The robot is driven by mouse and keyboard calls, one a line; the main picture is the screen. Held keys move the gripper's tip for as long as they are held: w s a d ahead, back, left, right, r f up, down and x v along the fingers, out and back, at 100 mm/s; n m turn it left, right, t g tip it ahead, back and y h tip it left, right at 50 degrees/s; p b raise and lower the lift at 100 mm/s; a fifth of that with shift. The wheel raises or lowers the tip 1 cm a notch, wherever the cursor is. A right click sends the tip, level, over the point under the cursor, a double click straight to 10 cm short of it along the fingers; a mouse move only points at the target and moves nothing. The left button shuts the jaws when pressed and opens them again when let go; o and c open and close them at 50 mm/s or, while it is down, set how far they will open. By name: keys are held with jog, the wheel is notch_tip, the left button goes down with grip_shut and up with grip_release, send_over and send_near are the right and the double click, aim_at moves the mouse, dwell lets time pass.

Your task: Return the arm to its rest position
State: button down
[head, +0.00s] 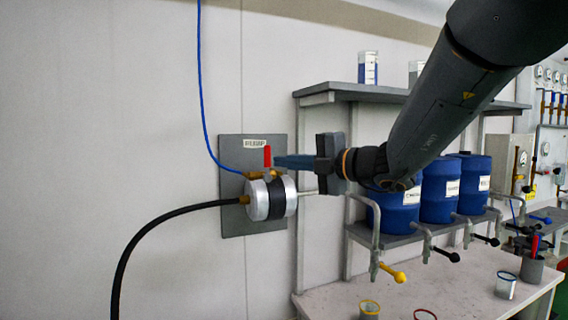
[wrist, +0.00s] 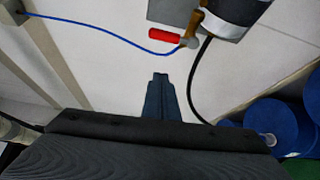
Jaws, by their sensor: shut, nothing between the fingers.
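My gripper (head: 277,161) is at the middle of the head view, at the end of my dark arm that reaches in from the upper right. Its blue fingers are together with nothing between them. The fingertips point left, close to the red valve handle (head: 267,156) on the wall-mounted pump (head: 265,199); I cannot tell whether they touch in the head view. In the wrist view the closed fingers (wrist: 160,80) show below the red handle (wrist: 166,34), with a visible gap between them.
A shelf rack (head: 340,92) stands right of the pump, with blue barrels (head: 438,190) and taps over a white table (head: 455,285) with several cups. A blue hose (head: 201,80) and a black hose (head: 150,236) run to the pump. The wall at left is clear.

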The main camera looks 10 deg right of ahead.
jog(key=s+a+f+n+g+h, duration=0.1)
jog(key=s+f+n+g+h, duration=0.2)
jog(key=f+n, duration=0.45)
jog(key=s+f+n+g, duration=0.3)
jog(key=s+f+n, duration=0.25)
jog(key=f, duration=0.45)
jog(key=s+a+f+n+g+h, duration=0.1)
jog(key=s+f+n+g+h, duration=0.15)
jog(key=s+f+n, duration=0.45)
jog(key=s+d+f+n+g+h, duration=0.1)
jog(key=s+d+f+n+h, duration=0.2)
jog(key=f+n, duration=0.4)
jog(key=s+d+f+n+g+h, duration=0.1)
jog(key=s+d+f+n+h, duration=0.2)
jog(key=n, duration=1.4)
jog(key=s+d+f, duration=0.2)
jog(key=d+f, duration=0.1)
jog(key=f, duration=0.1)
jog(key=shift+s+d+g+h+b, duration=0.15)
jog(key=shift+s+g+h+b, duration=0.2)
jog(key=shift+s+b, duration=0.05)
jog(key=shift+f, duration=0.1)
